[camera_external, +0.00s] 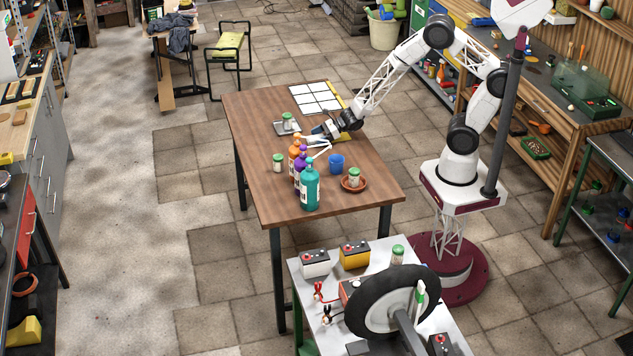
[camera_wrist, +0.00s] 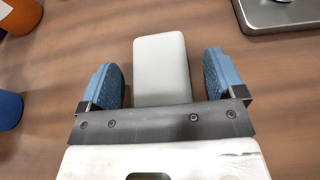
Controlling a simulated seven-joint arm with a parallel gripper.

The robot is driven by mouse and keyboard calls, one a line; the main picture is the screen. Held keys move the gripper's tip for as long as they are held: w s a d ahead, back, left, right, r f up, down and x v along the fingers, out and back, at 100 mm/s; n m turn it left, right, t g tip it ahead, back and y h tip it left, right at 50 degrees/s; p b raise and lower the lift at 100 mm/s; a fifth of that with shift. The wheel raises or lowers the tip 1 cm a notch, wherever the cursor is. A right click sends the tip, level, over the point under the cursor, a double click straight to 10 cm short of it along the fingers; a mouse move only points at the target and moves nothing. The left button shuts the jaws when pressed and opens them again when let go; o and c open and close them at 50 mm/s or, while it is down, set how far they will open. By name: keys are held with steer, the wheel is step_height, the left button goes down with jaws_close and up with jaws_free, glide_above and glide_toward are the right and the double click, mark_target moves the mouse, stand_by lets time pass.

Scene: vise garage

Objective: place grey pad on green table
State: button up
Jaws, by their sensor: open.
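The grey pad (camera_wrist: 160,70), a pale rounded block, lies on the brown wooden table (camera_wrist: 255,85) in the wrist view. My gripper (camera_wrist: 161,72) is open, with one blue finger on each side of the pad and a visible gap on both sides. The pad's near end is hidden behind my gripper's body. In the external view my gripper (camera_external: 316,134) is low over the wooden table, close to the bottles, and the pad is hard to make out. A light-topped table with green legs (camera_external: 304,285) stands in front; I cannot tell if it is the green table.
Orange (camera_external: 294,158), purple (camera_external: 300,171) and teal (camera_external: 310,191) bottles stand close to my gripper. A metal tray (camera_wrist: 283,14) with a jar lies behind. A blue cup (camera_external: 336,163) is nearby. The light-topped table holds batteries (camera_external: 354,255) and a wheel (camera_external: 365,302).

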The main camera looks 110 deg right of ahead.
mark_target(319, 137)
stand_by(0.3)
steer(key=c, duration=1.1)
steer(key=shift+r, duration=0.1)
steer(key=shift+r, duration=0.7)
step_height(319, 137, up, 2)
steer(key=shift+r, duration=0.1)
steer(key=s+a, duration=0.2)
steer(key=s, duration=0.2)
steer(key=s+a, duration=0.2)
steer(key=s, duration=0.3)
steer(key=s+a+r, duration=0.1)
steer(key=s+a, duration=0.1)
steer(key=s, duration=0.3)
steer(key=shift+s+a+r, duration=0.1)
steer(key=shift+s+a, duration=0.15)
steer(key=shift+a, duration=0.15)
